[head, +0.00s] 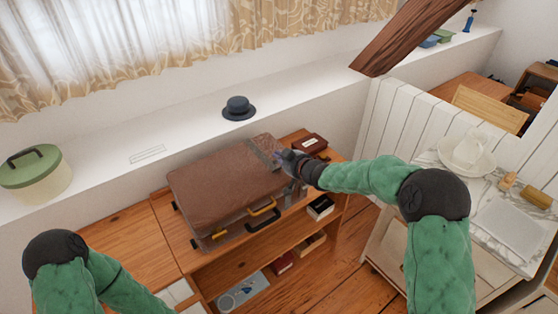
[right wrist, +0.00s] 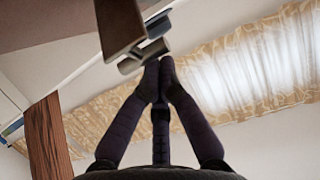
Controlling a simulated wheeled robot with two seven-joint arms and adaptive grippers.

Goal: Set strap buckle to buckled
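A brown suitcase (head: 225,185) lies on the wooden shelf unit, with a yellow handle and a black handle on its front side. A grey strap (head: 262,150) crosses its top near the right end. My right gripper (head: 283,158) is at the suitcase's right end, beside the strap. In the right wrist view, my right gripper's fingertips (right wrist: 160,64) are together, just below a grey metal bar (right wrist: 145,56) near a brown edge. I see nothing between them, and cannot tell whether they touch the bar. The buckle's state is unclear. My left gripper is out of view; only its arm shows.
A small dark red box (head: 309,143) stands behind the suitcase's right end. A dark hat (head: 238,107) and a green-lidded round box (head: 33,172) are on the white ledge. The shelf unit's top (head: 130,243) is clear on the left. A marble-topped counter (head: 455,188) stands at right.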

